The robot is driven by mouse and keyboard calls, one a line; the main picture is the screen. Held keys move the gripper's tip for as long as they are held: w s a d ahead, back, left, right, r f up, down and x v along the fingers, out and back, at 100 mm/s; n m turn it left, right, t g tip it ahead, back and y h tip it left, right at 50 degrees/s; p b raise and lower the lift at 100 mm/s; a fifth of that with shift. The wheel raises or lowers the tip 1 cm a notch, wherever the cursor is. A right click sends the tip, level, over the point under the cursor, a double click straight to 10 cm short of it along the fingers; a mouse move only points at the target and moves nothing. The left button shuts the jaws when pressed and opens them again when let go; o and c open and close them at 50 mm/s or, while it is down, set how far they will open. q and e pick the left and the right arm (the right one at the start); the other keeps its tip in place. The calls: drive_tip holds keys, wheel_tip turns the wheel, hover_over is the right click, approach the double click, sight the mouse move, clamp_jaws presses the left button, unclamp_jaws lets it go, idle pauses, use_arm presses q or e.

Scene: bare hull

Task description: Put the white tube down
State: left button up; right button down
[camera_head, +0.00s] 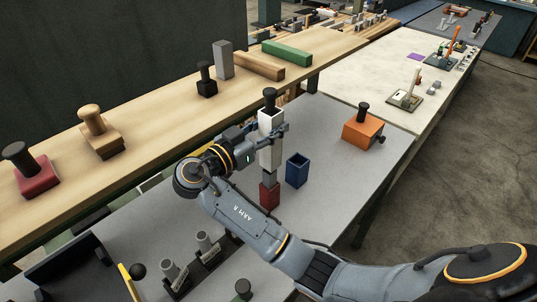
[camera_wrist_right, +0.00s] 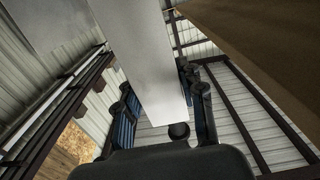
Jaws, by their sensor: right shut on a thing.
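The white tube (camera_head: 271,150) is upright in the head view, above the grey table (camera_head: 345,165). My right gripper (camera_head: 268,136) is shut on it, with fingers on its sides. In the wrist view the tube (camera_wrist_right: 150,60) fills the middle between the two dark fingers (camera_wrist_right: 163,118). A black knob (camera_head: 270,94) shows at the tube's top; a black ball (camera_wrist_right: 179,130) shows by the tube's end in the wrist view. Below the tube are a grey piece and a red block (camera_head: 269,195). I cannot tell whether the tube touches them. My left gripper is not in view.
A blue open box (camera_head: 297,171) stands just right of the red block. An orange block with a black knob (camera_head: 363,128) is farther right. Grey tubes in dark holders (camera_head: 208,245) stand at the front. A wooden bench (camera_head: 150,105) runs behind. Clear table lies right of the blue box.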

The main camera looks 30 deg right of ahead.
sight(264, 153)
drive_tip(key=shift+f, duration=0.7)
drive_tip(key=f+b, duration=0.1)
drive_tip(key=f, duration=0.1)
drive_tip(key=f+b, duration=0.1)
drive_tip(key=f, duration=0.1)
drive_tip(key=shift+w+f, duration=0.2)
drive_tip(key=shift+f, duration=0.15)
drive_tip(key=shift+f+b, duration=0.3)
drive_tip(key=shift+b, duration=0.15)
drive_tip(key=shift+f+b, duration=0.35)
drive_tip(key=shift+b, duration=0.15)
drive_tip(key=c, duration=0.8)
unclamp_jaws()
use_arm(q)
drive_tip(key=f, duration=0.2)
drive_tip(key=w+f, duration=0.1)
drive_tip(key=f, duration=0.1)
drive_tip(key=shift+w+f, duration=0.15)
